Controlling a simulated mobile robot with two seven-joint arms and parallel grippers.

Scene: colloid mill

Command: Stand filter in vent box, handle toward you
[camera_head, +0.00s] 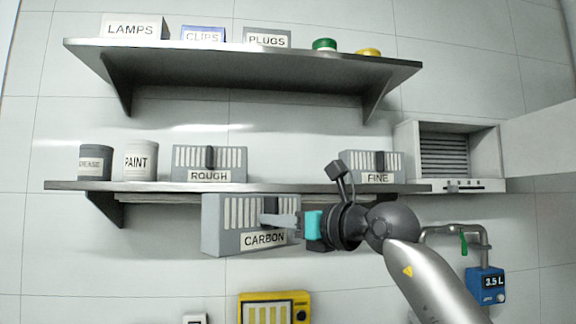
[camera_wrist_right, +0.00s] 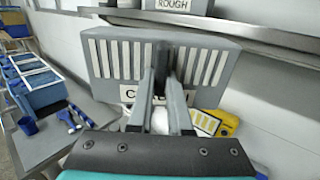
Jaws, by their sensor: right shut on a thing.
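A grey filter labelled CARBON (camera_head: 225,232), with white slats and a dark upright handle, hangs in the air in front of the lower shelf. My right gripper (camera_head: 276,219) is shut on its handle. The right wrist view shows the two fingers (camera_wrist_right: 163,75) around the handle and the slatted face of the filter (camera_wrist_right: 105,62) toward me. The filter is upright, tilted slightly. The white vent box (camera_head: 407,150) is at the right, its front open on a dark grille (camera_head: 445,155). The filter is left of it and lower. My left gripper is not in view.
The lower shelf (camera_head: 148,187) holds filters labelled ROUGH (camera_head: 181,172) and FINE (camera_head: 386,162), a paint can (camera_head: 141,150) and a dark can (camera_head: 94,160). A white panel (camera_head: 540,145) juts out right of the vent box. A blue meter (camera_head: 486,286) with pipes is below.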

